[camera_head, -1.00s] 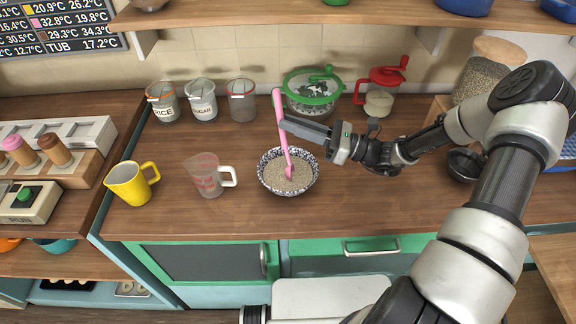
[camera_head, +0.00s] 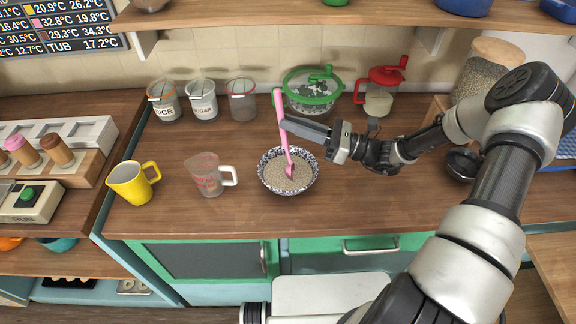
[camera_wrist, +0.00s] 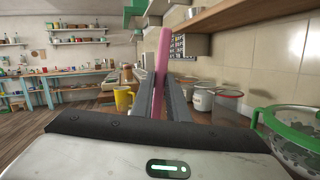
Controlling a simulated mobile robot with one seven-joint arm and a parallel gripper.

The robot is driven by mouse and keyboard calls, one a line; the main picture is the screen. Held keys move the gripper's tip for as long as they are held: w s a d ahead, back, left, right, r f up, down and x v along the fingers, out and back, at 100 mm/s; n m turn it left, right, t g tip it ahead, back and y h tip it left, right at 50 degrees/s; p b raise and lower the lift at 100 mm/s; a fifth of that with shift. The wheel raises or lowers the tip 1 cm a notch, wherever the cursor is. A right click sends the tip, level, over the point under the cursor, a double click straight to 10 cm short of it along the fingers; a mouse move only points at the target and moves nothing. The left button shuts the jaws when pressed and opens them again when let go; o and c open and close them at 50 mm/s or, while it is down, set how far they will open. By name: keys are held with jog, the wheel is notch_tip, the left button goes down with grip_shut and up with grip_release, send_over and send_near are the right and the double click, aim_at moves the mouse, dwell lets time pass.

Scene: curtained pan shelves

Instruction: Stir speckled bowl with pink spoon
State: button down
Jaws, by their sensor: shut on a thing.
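The speckled bowl (camera_head: 312,184) stands on the wooden counter and holds a pale grainy filling. The pink spoon (camera_head: 281,112) stands nearly upright, tilted a little, with its lower end in the filling. My gripper (camera_head: 287,125) reaches in from the right and is shut on the spoon's handle above the bowl. In the wrist view the pink spoon (camera_wrist: 161,62) rises between the two dark fingers. The bowl is not visible in the wrist view.
A clear measuring cup (camera_head: 207,176) and a yellow mug (camera_head: 130,184) stand left of the bowl. Behind are a green-lidded container (camera_head: 312,92), a red-lidded jar (camera_head: 380,95) and labelled canisters (camera_head: 201,102). The counter in front of the bowl is clear.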

jog(key=r, duration=0.1)
jog(key=r+p, duration=0.1)
jog(key=p, duration=0.1)
jog(key=shift+w+a+r, duration=0.25)
jog(key=shift+a+r, duration=0.1)
jog(key=shift+r, duration=0.05)
notch_tip(320, 180, up, 6)
jog(key=shift+r+b, duration=0.2)
jog(key=shift+b, duration=0.1)
dwell(1.0)
